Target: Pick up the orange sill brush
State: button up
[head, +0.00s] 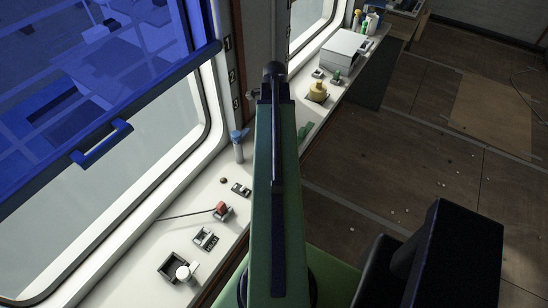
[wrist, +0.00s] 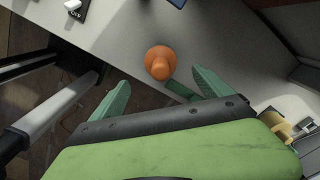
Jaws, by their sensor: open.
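In the wrist view a rounded orange piece (wrist: 160,62), which looks like the orange sill brush, sits on the pale sill near its edge. A short dark green part (wrist: 181,91) lies just beside it, toward my gripper; I cannot tell whether they are joined. My gripper (wrist: 161,78) is open, with one green finger on each side of the orange piece and nothing held. The orange piece lies at about the fingertips, apart from both. In the head view my arm hides it, and only a bit of a green finger shows.
The sill (head: 205,190) runs along the windows with a red-knobbed lever (head: 221,209), a blue-topped bottle (head: 238,145) and several switches. Farther along are a yellow fitting (head: 318,91) and a white box (head: 344,48). The brown floor (head: 400,170) at right is mostly open.

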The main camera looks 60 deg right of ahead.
notch_tip(320, 180, down, 9)
jog(key=b, duration=0.7)
jog(key=shift+f+b, duration=0.2)
jog(key=shift+b, duration=0.2)
jog(key=shift+r, duration=0.2)
jog(key=shift+c, duration=0.3)
jog(key=c, duration=1.7)
jog(key=shift+r+p, duration=0.55)
jog(key=shift+p, duration=0.2)
notch_tip(320, 180, up, 4)
jog(key=p, duration=0.4)
jog(key=s+d+r+p, duration=0.1)
jog(key=s+r+p, duration=0.1)
jog(key=s, duration=0.1)
jog(key=s+d+r+p, duration=0.1)
jog(key=s+r+p, duration=0.1)
jog(key=s, duration=0.2)
jog(key=s+d+r+p, duration=0.1)
jog(key=s+r+p, duration=0.1)
jog(key=s, duration=0.2)
jog(key=shift+s, duration=0.1)
